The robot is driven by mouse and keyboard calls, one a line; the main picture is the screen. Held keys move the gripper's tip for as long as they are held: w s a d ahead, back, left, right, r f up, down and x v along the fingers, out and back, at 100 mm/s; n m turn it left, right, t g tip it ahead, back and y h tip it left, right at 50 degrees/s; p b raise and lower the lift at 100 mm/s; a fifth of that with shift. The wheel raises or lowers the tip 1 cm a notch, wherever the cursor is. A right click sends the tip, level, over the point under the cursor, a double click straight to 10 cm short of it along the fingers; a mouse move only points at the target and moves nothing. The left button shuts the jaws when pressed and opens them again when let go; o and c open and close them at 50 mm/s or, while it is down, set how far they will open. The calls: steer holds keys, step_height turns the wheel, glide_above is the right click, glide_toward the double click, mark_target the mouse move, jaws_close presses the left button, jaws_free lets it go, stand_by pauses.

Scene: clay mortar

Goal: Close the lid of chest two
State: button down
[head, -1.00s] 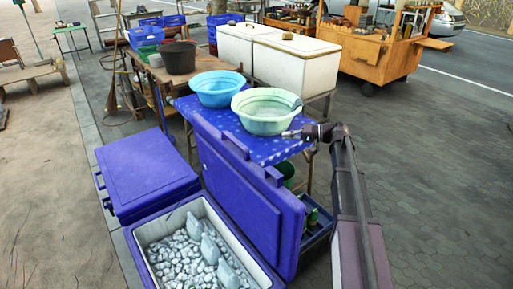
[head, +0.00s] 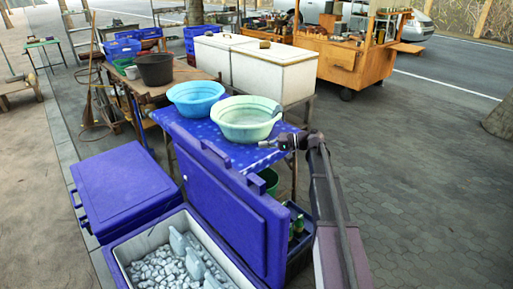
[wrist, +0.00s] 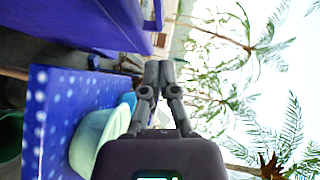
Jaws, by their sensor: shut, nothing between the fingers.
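An open blue chest (head: 122,254) stands at the bottom left in the head view, filled with ice and several grey fish. Its blue lid (head: 232,208) stands raised, nearly upright, along its right side. The lid seems to be the blue panel (wrist: 75,22) at the top left of the wrist view. A second blue chest (head: 125,187) to the left is shut. My gripper (head: 264,143) is past the lid's upper edge, apart from it, pointing left near the green bowl. In the wrist view its fingers (wrist: 159,70) are together and empty. No number shows on either chest.
A table with a blue dotted cloth (head: 188,131) bears a blue bowl (head: 195,100) and a pale green bowl (head: 246,120) close to my gripper. A crate with bottles (head: 299,232) sits behind the lid. Paving at right is clear.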

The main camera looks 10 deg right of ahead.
steer(key=s+b+x, duration=0.2)
steer(key=x, duration=0.9)
steer(key=shift+s+a+f, duration=0.25)
steer(key=shift+a+f, duration=0.15)
steer(key=shift+a, duration=0.15)
